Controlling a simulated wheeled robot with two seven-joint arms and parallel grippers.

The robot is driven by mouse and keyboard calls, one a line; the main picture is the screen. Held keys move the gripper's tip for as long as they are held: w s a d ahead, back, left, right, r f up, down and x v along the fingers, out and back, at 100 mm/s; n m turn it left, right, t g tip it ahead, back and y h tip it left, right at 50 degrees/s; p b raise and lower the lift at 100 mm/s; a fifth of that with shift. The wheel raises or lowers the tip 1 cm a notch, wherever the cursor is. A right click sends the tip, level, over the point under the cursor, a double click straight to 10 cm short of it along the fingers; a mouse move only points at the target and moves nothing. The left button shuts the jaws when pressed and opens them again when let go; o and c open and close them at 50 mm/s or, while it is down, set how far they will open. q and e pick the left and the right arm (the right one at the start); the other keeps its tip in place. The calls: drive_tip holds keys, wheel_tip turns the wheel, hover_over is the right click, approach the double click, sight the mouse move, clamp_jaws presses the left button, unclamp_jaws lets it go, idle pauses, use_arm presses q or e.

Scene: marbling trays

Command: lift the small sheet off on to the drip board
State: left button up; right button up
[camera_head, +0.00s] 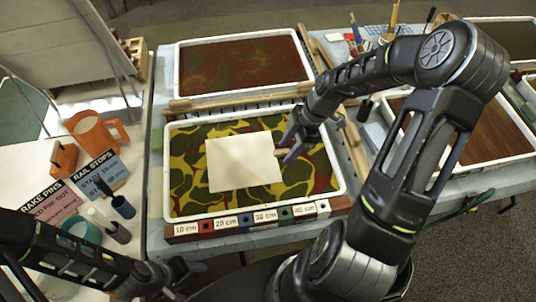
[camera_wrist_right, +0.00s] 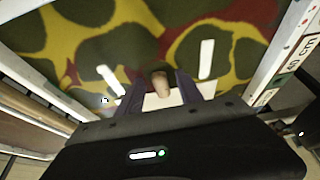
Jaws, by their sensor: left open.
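The small cream sheet (camera_head: 243,162) lies flat on the green, yellow and red marbled bath in the near tray (camera_head: 338,178). A small wooden tab (camera_head: 281,152) shows at its right edge. My right gripper (camera_head: 288,146) is over the tray at that edge. In the right wrist view its purple fingers (camera_wrist_right: 163,75) stand apart on either side of the tab (camera_wrist_right: 160,84), with a gap beside it; part of a pale surface shows behind. My left gripper (camera_head: 182,272) is open and empty, low in front of the tray. I cannot tell which surface is the drip board.
A dark red tray (camera_head: 243,64) stands behind, with wooden rails (camera_head: 235,97) between. Labelled colour blocks (camera_head: 250,218) line the near tray's front. Another tray stands to the right.

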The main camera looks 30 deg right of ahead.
clamp_jaws()
idle(0.3)
idle(0.3)
wheel_tip(320, 180, up, 10)
drive_tip(key=shift+b, duration=0.4)
idle(0.5)
